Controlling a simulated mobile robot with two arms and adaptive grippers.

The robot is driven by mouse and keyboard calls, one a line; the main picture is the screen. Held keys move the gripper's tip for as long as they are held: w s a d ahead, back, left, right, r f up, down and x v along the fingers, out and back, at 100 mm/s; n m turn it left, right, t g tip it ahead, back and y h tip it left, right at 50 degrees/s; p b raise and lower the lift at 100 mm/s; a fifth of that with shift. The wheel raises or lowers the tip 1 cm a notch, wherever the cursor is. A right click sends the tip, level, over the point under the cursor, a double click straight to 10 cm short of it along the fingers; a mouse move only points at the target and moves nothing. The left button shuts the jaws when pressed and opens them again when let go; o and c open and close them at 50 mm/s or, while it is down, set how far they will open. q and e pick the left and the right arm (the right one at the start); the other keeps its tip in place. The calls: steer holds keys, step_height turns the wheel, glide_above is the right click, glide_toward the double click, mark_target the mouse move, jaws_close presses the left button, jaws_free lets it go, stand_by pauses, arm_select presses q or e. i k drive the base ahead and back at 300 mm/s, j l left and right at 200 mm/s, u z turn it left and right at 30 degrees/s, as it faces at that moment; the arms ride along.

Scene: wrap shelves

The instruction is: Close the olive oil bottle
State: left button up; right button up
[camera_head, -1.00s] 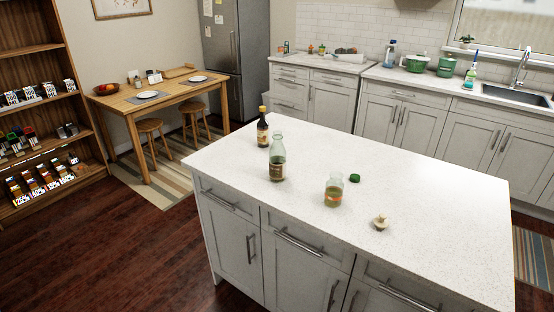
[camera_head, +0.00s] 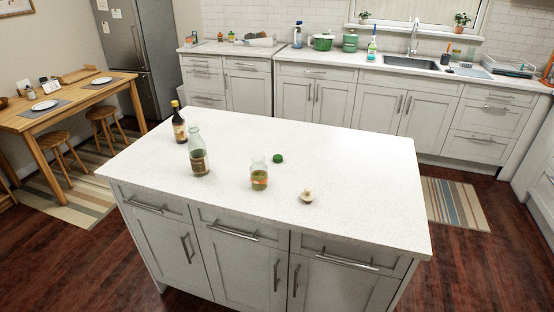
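Several small items stand on the white island. A short clear glass bottle (camera_head: 259,176) with yellow-green liquid and an orange label stands upright near the middle; it looks open at the top. A taller pale green glass bottle (camera_head: 198,155) with a dark label stands to its left, also seemingly uncapped. A dark bottle (camera_head: 178,122) with a yellow label stands behind that one. A green cap (camera_head: 278,158) lies behind and right of the short bottle. A cream-coloured stopper-like piece (camera_head: 307,195) lies in front and right of it. Which bottle is olive oil is unclear. Neither gripper shows.
The island top (camera_head: 370,190) is clear on its right side, with drawers and doors facing me. A dining table (camera_head: 70,105) with stools is at the left. A sink counter (camera_head: 300,62) runs along the back wall. Wooden floor is free around the island's right.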

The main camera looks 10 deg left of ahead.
mark_target(196, 147)
steer(key=z, duration=0.35)
steer(key=j+z, duration=0.3)
steer(key=k+j+z, duration=0.2)
steer(key=j+z, duration=0.15)
steer(key=k+j+z, duration=0.15)
steer(key=j+z, duration=0.15)
steer(key=j, duration=0.2)
steer(key=k+j, duration=0.15)
steer(key=j, duration=0.15)
steer(key=k+j, duration=0.15)
steer(key=j, duration=0.15)
steer(key=k+j+z, duration=0.1)
steer(key=k+j, duration=0.1)
steer(key=j, duration=0.1)
